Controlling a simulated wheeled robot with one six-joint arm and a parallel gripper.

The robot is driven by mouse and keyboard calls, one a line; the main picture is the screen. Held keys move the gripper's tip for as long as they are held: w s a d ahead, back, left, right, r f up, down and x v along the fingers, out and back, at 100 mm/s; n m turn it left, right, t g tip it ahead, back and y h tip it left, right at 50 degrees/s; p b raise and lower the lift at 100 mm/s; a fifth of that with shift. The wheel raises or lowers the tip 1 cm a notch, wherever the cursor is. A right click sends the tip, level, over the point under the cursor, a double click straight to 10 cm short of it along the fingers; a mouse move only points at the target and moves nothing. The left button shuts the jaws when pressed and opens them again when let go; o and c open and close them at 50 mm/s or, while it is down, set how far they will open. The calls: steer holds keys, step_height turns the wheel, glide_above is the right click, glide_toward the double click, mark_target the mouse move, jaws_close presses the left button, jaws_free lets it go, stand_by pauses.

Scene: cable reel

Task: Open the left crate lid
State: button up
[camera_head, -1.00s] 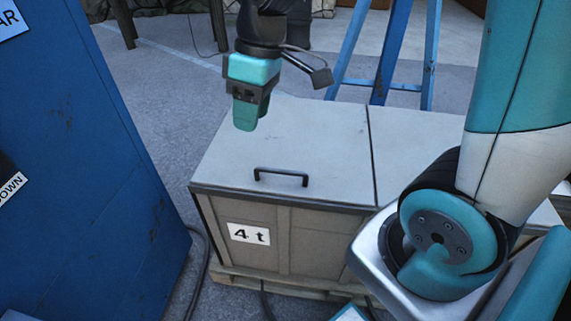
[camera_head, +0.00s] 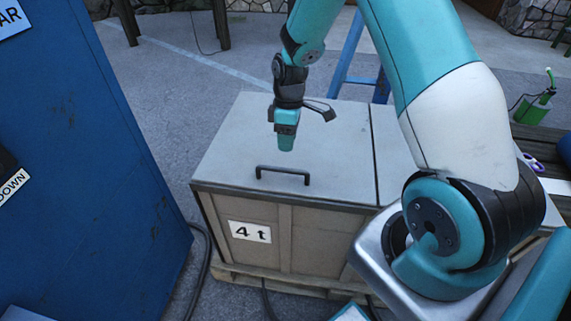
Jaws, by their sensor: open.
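The left crate lid (camera_head: 225,150) is a flat grey panel lying shut on a wooden crate (camera_head: 313,240). A black bar handle (camera_head: 283,170) stands near the lid's front edge. A white label reading "4 t" (camera_head: 250,232) is on the crate's front. My gripper (camera_head: 286,147) points down above the lid, just behind the handle and apart from it. It is open and appears empty; the gap between its fingers is hard to see from this side.
A tall blue cabinet (camera_head: 90,170) stands at the left. A second lid (camera_head: 392,150) adjoins on the right, partly hidden by my arm. A blue stand (camera_head: 350,50) is behind the crate. A green bottle (camera_head: 533,108) sits at the right.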

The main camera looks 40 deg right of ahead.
mark_target(285, 169)
steer(key=f, duration=0.5)
steer(key=s+a+f, duration=0.1)
steer(key=f, duration=0.2)
steer(key=shift+s+a+f, duration=0.1)
steer(key=shift+a, duration=0.1)
jaws_close()
